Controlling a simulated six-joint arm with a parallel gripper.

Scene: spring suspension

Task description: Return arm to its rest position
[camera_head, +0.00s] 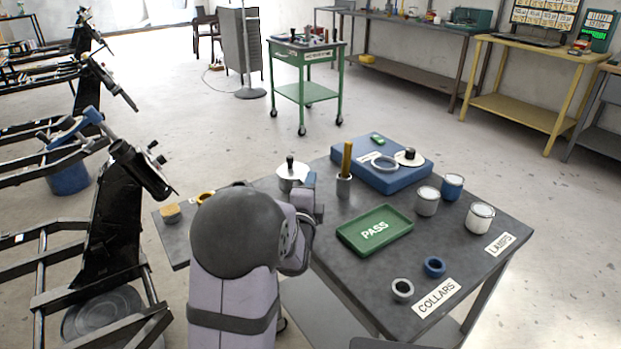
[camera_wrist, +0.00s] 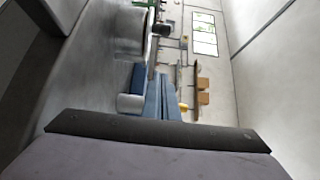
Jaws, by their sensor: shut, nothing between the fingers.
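My arm rises at the front edge of the dark workbench (camera_head: 340,262) in the head view and is folded close to it. My gripper (camera_head: 311,181) is partly hidden behind my arm, near a white round tin with a black knob (camera_head: 291,174). It appears shut and holds nothing. The wrist view is tilted sideways, and a dark part of my arm fills its lower edge.
A grey cup with a yellow-handled tool (camera_head: 344,186) stands behind the tray. Black frames (camera_head: 120,215) are at left.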

